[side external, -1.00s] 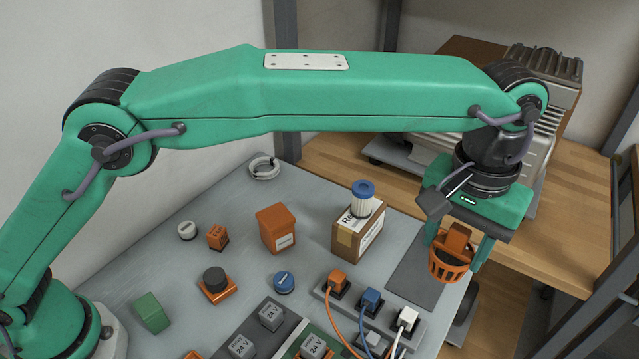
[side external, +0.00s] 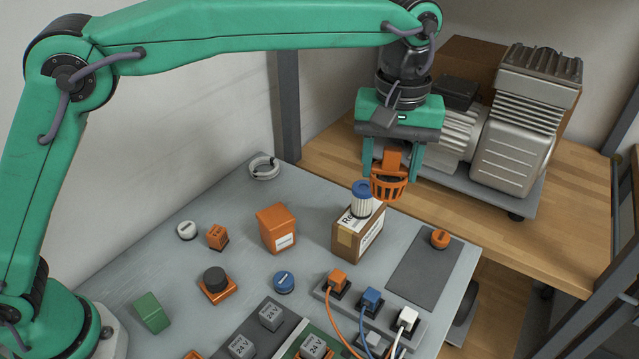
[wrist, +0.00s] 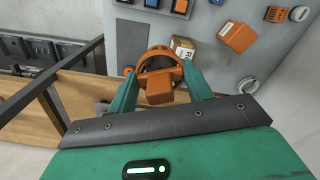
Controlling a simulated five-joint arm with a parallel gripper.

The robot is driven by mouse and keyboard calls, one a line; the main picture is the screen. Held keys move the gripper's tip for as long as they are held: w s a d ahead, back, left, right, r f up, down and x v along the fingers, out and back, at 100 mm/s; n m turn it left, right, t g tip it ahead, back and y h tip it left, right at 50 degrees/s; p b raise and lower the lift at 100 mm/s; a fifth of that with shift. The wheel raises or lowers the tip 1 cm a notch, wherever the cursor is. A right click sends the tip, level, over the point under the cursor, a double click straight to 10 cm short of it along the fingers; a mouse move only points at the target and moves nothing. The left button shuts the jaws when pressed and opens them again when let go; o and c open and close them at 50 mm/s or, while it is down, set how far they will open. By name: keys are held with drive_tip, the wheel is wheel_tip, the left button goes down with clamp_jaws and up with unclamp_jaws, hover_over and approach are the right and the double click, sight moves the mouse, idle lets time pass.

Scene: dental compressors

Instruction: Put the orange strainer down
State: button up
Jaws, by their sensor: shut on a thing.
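My gripper (side external: 392,170) is shut on the orange strainer (side external: 389,188), a slotted basket with an orange block-like grip on top. It is held in the air near the table's back edge, behind and to the right of the cardboard box with the blue-topped filter. In the wrist view the strainer (wrist: 158,62) sits between the two green fingers, with its round rim showing beyond the block. The strainer hides part of what lies beneath it.
A cardboard box (side external: 346,239) carries a blue-and-white filter (side external: 361,199). A dark grey mat (side external: 425,268) holds an orange round cap (side external: 440,239). A compressor (side external: 514,150) stands on the wooden bench (side external: 572,215).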

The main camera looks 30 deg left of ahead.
drive_tip(key=s+a+f+n, duration=0.15)
drive_tip(key=a+n, duration=1.15)
drive_tip(key=a, duration=1.6)
wheel_tip(320, 180, down, 10)
drive_tip(key=f, duration=0.1)
drive_tip(key=w+a+f, duration=0.1)
drive_tip(key=a+f, duration=0.1)
drive_tip(key=a, duration=0.1)
drive_tip(key=w+a+f, duration=0.2)
drive_tip(key=a, duration=0.1)
drive_tip(key=w+a+f, duration=0.1)
drive_tip(key=a+f, duration=0.1)
drive_tip(key=a, duration=0.2)
drive_tip(key=shift+w+f, duration=0.15)
drive_tip(key=shift+f, duration=0.1)
drive_tip(key=shift+f, duration=0.15)
drive_tip(key=shift+f, duration=1.85)
drive_tip(key=shift+f, duration=0.15)
